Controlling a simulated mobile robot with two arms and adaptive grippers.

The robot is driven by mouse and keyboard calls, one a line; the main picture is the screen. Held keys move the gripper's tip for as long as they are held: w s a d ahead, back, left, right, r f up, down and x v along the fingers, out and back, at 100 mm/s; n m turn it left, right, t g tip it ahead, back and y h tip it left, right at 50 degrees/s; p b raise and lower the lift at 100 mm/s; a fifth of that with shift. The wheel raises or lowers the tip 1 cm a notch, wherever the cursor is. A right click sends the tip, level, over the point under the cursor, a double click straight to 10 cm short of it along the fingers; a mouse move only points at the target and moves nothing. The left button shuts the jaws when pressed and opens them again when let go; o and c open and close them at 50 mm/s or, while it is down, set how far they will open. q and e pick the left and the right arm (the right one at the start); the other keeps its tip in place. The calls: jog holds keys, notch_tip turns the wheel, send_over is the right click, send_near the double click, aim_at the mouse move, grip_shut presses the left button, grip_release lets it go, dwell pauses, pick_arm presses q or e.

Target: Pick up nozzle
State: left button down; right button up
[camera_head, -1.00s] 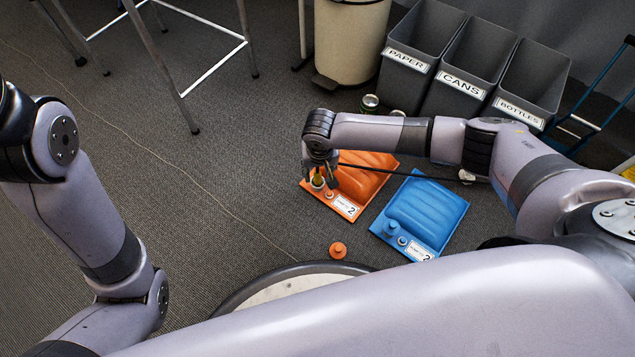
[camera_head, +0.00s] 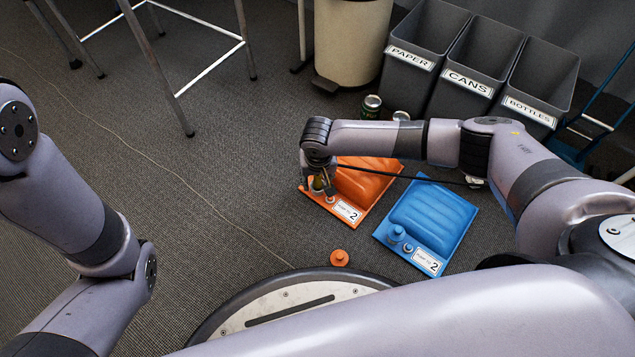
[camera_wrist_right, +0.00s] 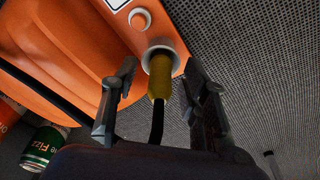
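The nozzle (camera_wrist_right: 160,76) is a yellow, tapered piece with a black hose at its end. In the right wrist view it sits at a pale ring on the orange foot pump (camera_wrist_right: 85,45). The orange pump also shows in the head view (camera_head: 367,184). My right gripper (camera_wrist_right: 160,85) is open, with one finger on each side of the nozzle and visible gaps between. In the head view my right gripper (camera_head: 322,188) is over the pump's left front corner and partly hides the nozzle. My left gripper is out of view.
A blue foot pump (camera_head: 433,212) lies to the right of the orange one. A small orange cap (camera_head: 339,257) is on the floor in front. Cans (camera_head: 371,105) and grey bins (camera_head: 470,70) stand behind.

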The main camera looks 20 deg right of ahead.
grip_shut()
dwell(0.5)
